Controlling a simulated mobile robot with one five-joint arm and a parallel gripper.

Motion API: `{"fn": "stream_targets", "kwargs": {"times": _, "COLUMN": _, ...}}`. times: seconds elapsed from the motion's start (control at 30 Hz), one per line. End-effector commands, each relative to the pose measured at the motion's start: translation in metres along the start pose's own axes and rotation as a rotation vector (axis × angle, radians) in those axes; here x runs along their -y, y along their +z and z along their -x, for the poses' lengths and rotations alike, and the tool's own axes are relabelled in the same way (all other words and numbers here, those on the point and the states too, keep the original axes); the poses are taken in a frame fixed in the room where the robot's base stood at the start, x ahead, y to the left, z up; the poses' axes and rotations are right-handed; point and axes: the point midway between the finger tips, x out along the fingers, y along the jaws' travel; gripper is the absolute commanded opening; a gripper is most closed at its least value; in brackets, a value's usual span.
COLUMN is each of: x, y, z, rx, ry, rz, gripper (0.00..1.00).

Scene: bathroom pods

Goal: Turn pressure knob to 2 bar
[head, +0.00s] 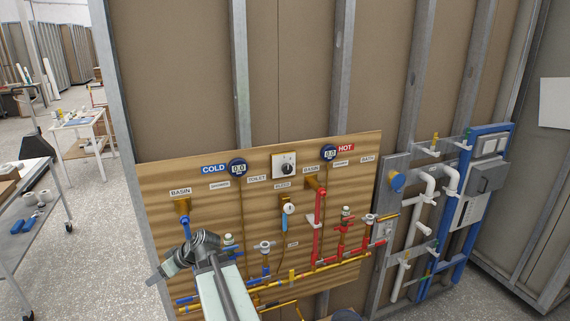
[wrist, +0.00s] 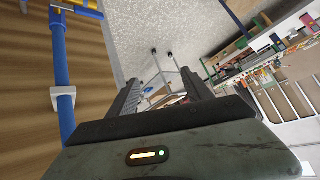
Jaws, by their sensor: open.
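A black knob on a white plate (head: 285,165) is mounted near the top middle of the wooden board (head: 210,240) in the head view. The round COLD gauge (head: 237,168) and HOT gauge (head: 329,152) flank it, and both read 0.0. The markings around the knob are too small to read. My gripper (head: 156,276) is at the board's lower left, pointing left, well below and left of the knob. In the wrist view my gripper (wrist: 160,88) is open, with nothing between its fingers. The knob is not in the wrist view.
Blue, red and yellow pipes and valves stand out from the lower board. A blue pipe (wrist: 61,75) runs along the left of the wrist view. White and blue pipework (head: 422,215) stands at right. A white table (head: 85,125) stands back left. The board's top around the knob looks clear.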

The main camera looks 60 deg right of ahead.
Motion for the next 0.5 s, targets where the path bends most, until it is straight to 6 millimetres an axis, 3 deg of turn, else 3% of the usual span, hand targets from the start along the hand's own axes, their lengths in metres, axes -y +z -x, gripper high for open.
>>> {"fn": "stream_targets", "kwargs": {"times": 0.03, "x": -0.05, "y": -0.023, "z": 0.043, "rx": -0.127, "ry": 0.067, "rz": 0.006, "gripper": 0.59}}
{"fn": "stream_targets", "kwargs": {"times": 0.1, "x": -0.116, "y": -0.043, "z": 0.104, "rx": -0.302, "ry": 0.191, "rz": 0.04, "gripper": 0.59}}
{"fn": "stream_targets", "kwargs": {"times": 0.23, "x": -0.223, "y": -0.047, "z": 0.23, "rx": -0.528, "ry": 0.482, "rz": 0.081, "gripper": 0.59}}
{"fn": "stream_targets", "kwargs": {"times": 0.3, "x": -0.266, "y": -0.036, "z": 0.294, "rx": -0.598, "ry": 0.637, "rz": 0.091, "gripper": 0.59}}
{"fn": "stream_targets", "kwargs": {"times": 0.4, "x": -0.305, "y": -0.016, "z": 0.364, "rx": -0.647, "ry": 0.811, "rz": 0.094, "gripper": 0.59}}
{"fn": "stream_targets", "kwargs": {"times": 0.5, "x": -0.325, "y": -0.001, "z": 0.404, "rx": -0.664, "ry": 0.912, "rz": 0.093, "gripper": 0.59}}
